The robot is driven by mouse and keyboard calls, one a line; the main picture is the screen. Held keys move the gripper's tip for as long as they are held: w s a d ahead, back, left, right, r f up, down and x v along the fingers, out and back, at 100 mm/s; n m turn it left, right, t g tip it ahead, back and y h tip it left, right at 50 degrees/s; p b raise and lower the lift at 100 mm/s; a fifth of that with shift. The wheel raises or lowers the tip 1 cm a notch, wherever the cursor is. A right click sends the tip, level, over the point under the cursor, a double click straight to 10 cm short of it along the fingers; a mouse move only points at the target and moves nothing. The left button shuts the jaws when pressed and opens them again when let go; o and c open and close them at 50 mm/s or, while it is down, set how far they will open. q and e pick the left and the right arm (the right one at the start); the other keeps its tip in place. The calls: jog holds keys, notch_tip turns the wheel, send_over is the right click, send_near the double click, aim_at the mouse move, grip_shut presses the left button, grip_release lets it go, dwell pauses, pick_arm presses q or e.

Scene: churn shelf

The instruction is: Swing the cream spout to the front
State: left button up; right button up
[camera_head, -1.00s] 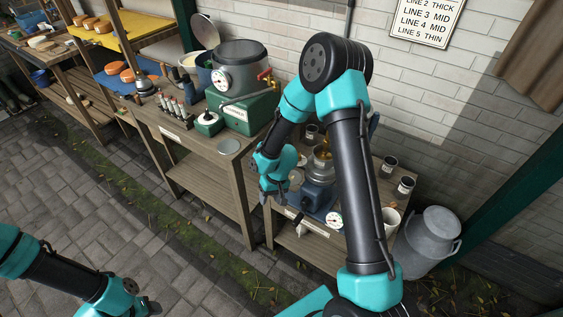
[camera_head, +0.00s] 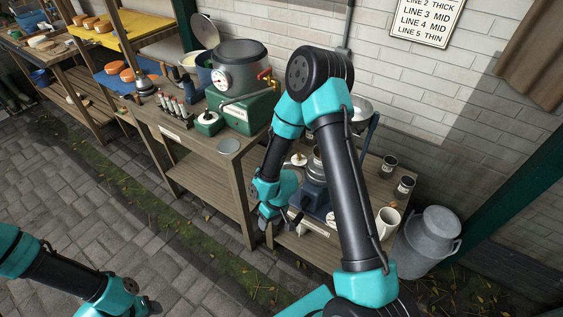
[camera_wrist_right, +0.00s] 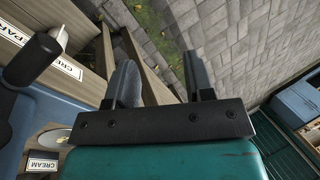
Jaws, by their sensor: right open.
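The blue cream separator (camera_head: 316,203) stands on the low wooden bench, partly hidden behind my right forearm. A pale piece (camera_head: 296,216) at its front left may be the cream spout.
Dark cups (camera_head: 404,187) and a white mug (camera_head: 388,221) stand at the bench's right. A grey milk can (camera_head: 430,240) is on the ground beside it. A taller bench with a green-based machine (camera_head: 245,112) stands left. The paved floor in front is open.

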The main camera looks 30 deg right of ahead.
jog(key=w+d+r+n+g+h, duration=0.1)
jog(key=w+d+r+n+h, duration=0.2)
jog(key=w+r, duration=0.6)
jog(key=w+d+r+n+g+h, duration=0.2)
jog(key=w+d+r, duration=0.6)
jog(key=r, duration=0.4)
jog(key=shift+w+r+n+h, duration=0.4)
jog(key=shift+w+n+h, duration=0.2)
jog(key=shift+n+h, duration=0.15)
jog(key=x, duration=1.2)
jog(key=shift+c, duration=0.3)
grip_shut()
